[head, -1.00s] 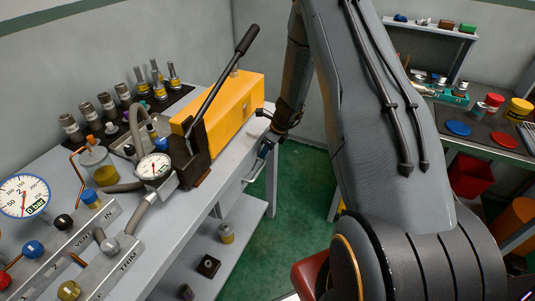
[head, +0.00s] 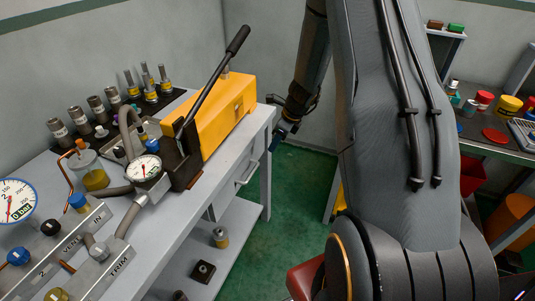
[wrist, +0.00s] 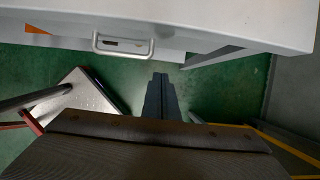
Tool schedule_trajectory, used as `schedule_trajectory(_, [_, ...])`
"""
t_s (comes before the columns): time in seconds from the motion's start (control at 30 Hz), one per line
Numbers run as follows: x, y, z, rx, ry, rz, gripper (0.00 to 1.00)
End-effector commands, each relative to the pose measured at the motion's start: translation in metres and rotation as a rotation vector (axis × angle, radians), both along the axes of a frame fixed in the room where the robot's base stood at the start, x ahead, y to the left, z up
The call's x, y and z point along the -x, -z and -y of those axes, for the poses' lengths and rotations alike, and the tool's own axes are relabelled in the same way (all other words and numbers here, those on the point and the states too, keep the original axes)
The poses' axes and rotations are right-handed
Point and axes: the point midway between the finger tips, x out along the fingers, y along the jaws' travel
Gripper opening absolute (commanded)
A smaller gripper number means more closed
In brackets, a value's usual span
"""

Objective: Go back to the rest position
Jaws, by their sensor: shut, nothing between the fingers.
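My gripper (wrist: 161,80) is shut and empty in the wrist view, its narrow fingers pointing toward the bench over the green floor. In the head view my gripper (head: 277,138) hangs low just past the right end of the grey bench (head: 222,160), partly hidden behind my forearm and the bench corner. The bench's metal drawer handle (wrist: 123,46) lies ahead and to the left of the fingers in the wrist view. The fingers touch nothing that I can see.
A yellow pump (head: 222,110) with a black lever (head: 212,75) and a dial gauge (head: 143,169) stand on the bench. A shelf table (head: 495,145) with jars stands at the right. Green floor (head: 297,185) is open between them.

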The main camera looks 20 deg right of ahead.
Motion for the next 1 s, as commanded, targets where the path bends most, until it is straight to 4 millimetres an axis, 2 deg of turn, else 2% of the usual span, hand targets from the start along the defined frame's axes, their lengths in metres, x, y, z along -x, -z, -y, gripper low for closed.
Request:
schedule_trajectory(0.2, [0.005,-0.020,0.004,0.001,-0.002,0.000,0.00])
schedule_trajectory(0.43, [0.007,-0.024,0.004,0.000,-0.004,-0.001,0.00])
schedule_trajectory(0.57, [0.016,-0.036,-0.010,0.041,-0.127,0.014,0.00])
schedule_trajectory(0.67, [0.035,-0.057,-0.035,0.115,-0.360,0.040,0.00])
schedule_trajectory(0.77, [0.065,-0.081,-0.065,0.211,-0.679,0.073,0.00])
schedule_trajectory(0.9, [0.114,-0.110,-0.099,0.339,-1.150,0.122,0.00])
schedule_trajectory(1.0, [0.151,-0.127,-0.118,0.423,-1.485,0.157,0.00])
